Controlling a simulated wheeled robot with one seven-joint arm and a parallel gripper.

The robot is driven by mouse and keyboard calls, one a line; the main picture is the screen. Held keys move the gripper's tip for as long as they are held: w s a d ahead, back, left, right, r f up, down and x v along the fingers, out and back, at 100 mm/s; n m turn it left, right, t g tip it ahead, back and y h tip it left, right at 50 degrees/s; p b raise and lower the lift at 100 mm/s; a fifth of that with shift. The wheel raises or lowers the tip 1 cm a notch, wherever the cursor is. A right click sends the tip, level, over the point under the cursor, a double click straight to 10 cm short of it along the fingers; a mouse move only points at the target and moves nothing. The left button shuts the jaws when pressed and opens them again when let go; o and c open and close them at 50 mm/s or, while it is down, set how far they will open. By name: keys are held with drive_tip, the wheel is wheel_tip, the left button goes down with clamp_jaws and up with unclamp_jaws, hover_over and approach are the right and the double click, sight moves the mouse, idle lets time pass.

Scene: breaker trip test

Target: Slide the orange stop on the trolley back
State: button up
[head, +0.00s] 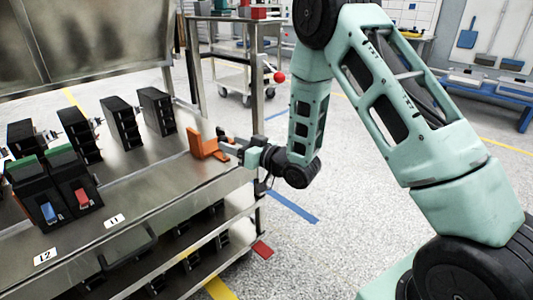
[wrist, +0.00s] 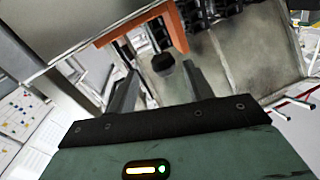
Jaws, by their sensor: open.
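The orange stop (head: 205,146), an angled L-shaped piece, sits near the right end of the steel trolley top (head: 150,190). My gripper (head: 224,139) is just right of it, pointing at it from beyond the trolley's end. In the wrist view the orange stop (wrist: 174,30) crosses the top, ahead of my fingers. My gripper (wrist: 153,55) is open there, with a small dark block (wrist: 164,64) showing between the fingers. I cannot tell whether that block belongs to the stop. Nothing is held, and contact with the stop cannot be made out.
Several black breaker units (head: 120,122) stand on the trolley left of the stop. Two larger ones carry a blue and a red switch (head: 82,197). A steel frame with a red knob (head: 279,77) rises behind my gripper. Open floor (head: 330,240) lies right of the trolley.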

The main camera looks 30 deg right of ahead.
drive_tip(key=p+v, duration=0.1)
drive_tip(key=v, duration=1.2)
drive_tip(key=shift+d, duration=0.1)
idle(0.3)
